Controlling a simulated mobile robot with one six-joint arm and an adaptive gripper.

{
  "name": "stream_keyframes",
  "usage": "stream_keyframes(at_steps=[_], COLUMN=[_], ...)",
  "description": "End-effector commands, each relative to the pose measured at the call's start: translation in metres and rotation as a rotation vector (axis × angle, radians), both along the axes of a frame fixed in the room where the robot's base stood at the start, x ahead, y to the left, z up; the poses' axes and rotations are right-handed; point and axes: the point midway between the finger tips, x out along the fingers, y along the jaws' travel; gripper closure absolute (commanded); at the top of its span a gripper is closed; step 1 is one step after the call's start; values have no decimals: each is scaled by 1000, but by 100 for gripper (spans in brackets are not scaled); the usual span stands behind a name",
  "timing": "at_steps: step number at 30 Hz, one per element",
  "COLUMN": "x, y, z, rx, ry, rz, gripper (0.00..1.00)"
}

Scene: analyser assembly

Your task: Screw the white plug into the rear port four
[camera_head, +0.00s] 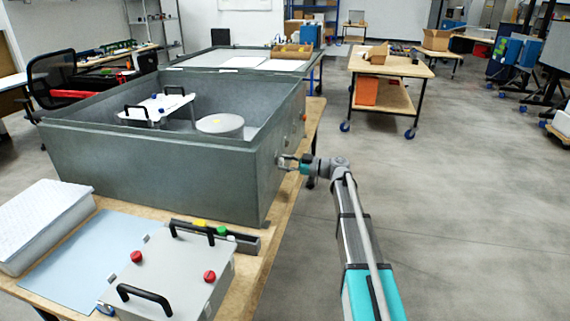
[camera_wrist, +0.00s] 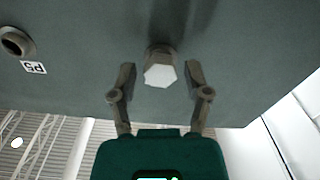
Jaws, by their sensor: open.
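The white plug (camera_wrist: 160,75) has a hexagonal head and sits at a dark round port collar on the grey wall in the wrist view. How deep its thread sits in the port cannot be seen. My gripper (camera_wrist: 160,85) is open, with one finger on each side of the plug and a visible gap on both sides. In the head view, my gripper (camera_head: 285,162) is at the right-hand wall of the large grey metal box (camera_head: 160,170). No label shows beside the plug's port. The neighbouring open port (camera_wrist: 17,42) carries the label P5, which appears upside down.
The box stands on a wooden-topped table (camera_head: 262,262). A grey lid with black handles and red knobs (camera_head: 165,272) lies in front of the box. Inside the box are a white plate with handles (camera_head: 160,106) and a round drum (camera_head: 220,124). Open floor lies to the right.

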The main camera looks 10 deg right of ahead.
Motion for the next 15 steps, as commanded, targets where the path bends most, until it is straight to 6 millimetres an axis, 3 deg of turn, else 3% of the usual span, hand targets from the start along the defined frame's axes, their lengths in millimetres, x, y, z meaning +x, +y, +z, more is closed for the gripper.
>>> stream_keyframes(at_steps=[15], x=[1], y=[0], z=[0], rx=[-115], ry=[-276], rz=[0], gripper=[38])
